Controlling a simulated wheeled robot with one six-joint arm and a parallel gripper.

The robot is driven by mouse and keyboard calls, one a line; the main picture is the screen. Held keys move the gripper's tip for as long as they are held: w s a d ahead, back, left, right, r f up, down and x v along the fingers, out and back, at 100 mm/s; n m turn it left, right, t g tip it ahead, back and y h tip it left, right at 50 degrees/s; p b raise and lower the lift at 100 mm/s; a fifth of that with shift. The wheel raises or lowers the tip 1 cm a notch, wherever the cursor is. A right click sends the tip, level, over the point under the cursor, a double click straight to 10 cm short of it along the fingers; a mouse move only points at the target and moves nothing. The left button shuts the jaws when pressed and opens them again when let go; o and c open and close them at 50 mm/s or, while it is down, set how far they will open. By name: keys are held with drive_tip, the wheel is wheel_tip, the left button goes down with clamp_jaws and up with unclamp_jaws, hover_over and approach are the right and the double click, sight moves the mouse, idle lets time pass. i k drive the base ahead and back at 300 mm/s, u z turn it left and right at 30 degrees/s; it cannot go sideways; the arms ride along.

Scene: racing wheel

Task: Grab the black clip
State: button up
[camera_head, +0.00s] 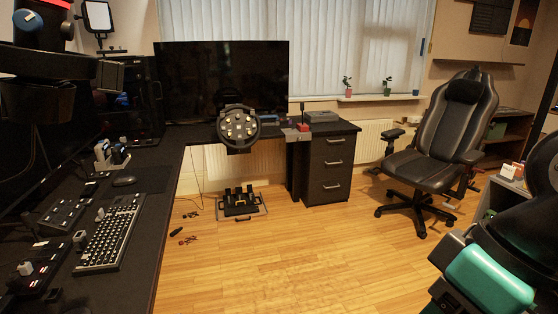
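I cannot single out the black clip for certain. A small black object (176,232) lies on the wooden floor left of the pedals. Small dark and reddish pieces (188,240) lie just beside it, and more dark pieces (190,214) lie a little farther back. They are too small to identify. What looks like my gripper (112,75) is at the upper left, above the left desk and well apart from the floor pieces. Its fingers are seen edge-on, so its opening and anything between them are hidden.
The black desk (150,205) runs along the left and back, bearing a keyboard (110,232), mouse (124,181) and racing wheel (238,124). Pedals (241,203) stand on the floor. An office chair (440,130) and drawers (329,170) are right. The middle floor is clear.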

sight(173, 232)
drive_tip(key=z, duration=0.05)
drive_tip(key=i, duration=2.15)
drive_tip(key=u, duration=1)
drive_tip(key=i, duration=1.1)
drive_tip(key=u, duration=0.65)
